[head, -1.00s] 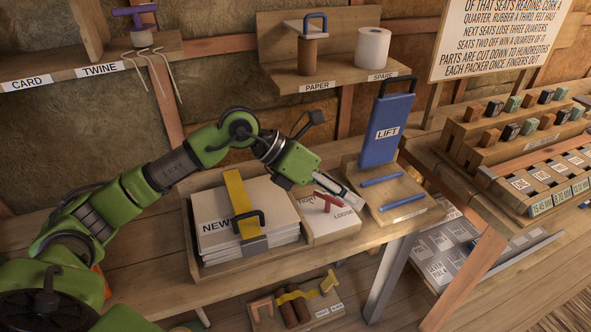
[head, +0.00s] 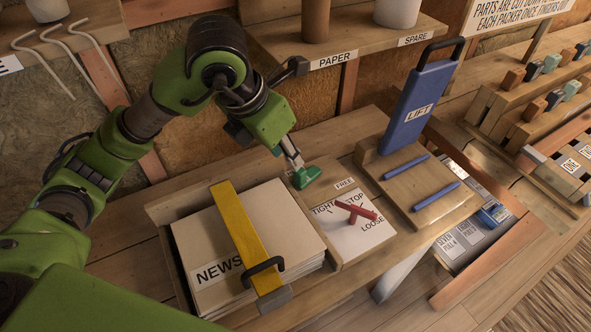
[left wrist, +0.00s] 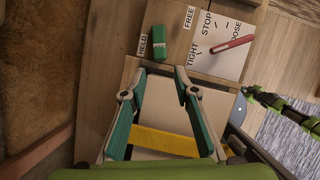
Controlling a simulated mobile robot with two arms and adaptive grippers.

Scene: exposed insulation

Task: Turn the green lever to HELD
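The green lever (left wrist: 158,42) shows in the left wrist view as a short green block. It stands close beside the HELD label (left wrist: 142,45), with the FREE label (left wrist: 190,17) farther off to its right. In the head view the green lever (head: 306,177) is just below my left gripper (head: 294,160), which covers the HELD label. In the left wrist view my left gripper (left wrist: 160,72) has its two green fingers spread with nothing between them. The lever is just beyond the fingertips; I cannot tell whether they touch.
A red lever (head: 356,211) sits on the TIGHT/STOP/LOOSE panel (head: 350,238). A newspaper stack (head: 195,250) under a yellow strap (head: 240,235) lies left of it. The blue LIFT lever (head: 420,105) stands upright to the right. The shelf (head: 340,45) hangs behind.

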